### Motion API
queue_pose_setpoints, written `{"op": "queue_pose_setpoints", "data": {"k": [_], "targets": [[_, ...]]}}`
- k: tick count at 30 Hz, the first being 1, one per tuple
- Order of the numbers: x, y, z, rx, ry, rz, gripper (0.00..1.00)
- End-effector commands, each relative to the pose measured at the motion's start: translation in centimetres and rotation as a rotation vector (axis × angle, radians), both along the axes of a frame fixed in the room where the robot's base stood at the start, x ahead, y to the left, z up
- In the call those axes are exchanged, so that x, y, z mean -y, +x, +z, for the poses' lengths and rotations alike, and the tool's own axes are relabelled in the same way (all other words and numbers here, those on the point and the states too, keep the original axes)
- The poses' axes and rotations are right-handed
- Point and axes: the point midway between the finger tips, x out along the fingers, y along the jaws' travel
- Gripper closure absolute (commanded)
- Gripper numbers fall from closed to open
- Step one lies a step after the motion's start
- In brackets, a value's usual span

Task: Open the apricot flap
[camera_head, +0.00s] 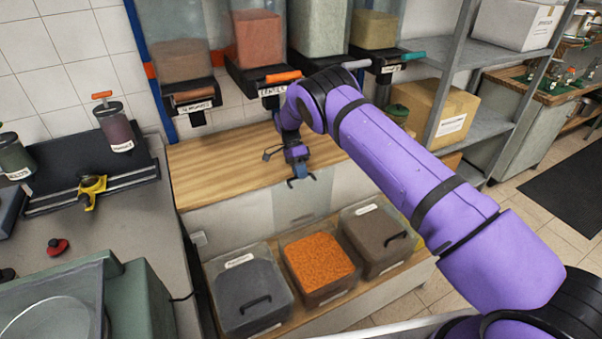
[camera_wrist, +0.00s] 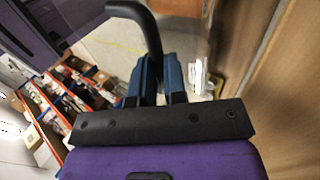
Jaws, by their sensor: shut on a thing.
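A clear, lid-like flap (camera_head: 300,207) stands about upright behind the middle bin (camera_head: 322,293), whose orange contents show uncovered. I take it as the apricot flap, but I cannot read its label. My gripper (camera_head: 301,181) is at the flap's top edge. In the wrist view my blue fingers (camera_wrist: 163,62) are shut on a black curved handle (camera_wrist: 143,22). The fingers partly hide the handle's grip.
A dark bin (camera_head: 235,308) at left and a brown bin (camera_head: 362,225) at right have their lids down. A wooden shelf top (camera_head: 215,165) lies behind. Dispensers with coloured levers (camera_head: 283,77) hang above. A metal rack (camera_head: 478,125) stands right.

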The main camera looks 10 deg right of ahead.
Motion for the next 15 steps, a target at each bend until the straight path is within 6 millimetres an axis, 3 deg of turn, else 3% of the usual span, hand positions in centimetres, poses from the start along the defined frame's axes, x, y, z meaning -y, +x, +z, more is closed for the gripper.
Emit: {"op": "queue_pose_setpoints", "data": {"k": [3,4,7,15], "targets": [[-0.06,-0.47,-0.82,-0.011,0.001,0.002,1.0],[-0.06,-0.47,-0.82,-0.011,0.001,0.002,0.83],[-0.05,-0.4,-0.71,-0.01,0.0,0.001,0.62],[0.02,-0.21,-0.35,-0.006,-0.001,0.0,0.62]]}}
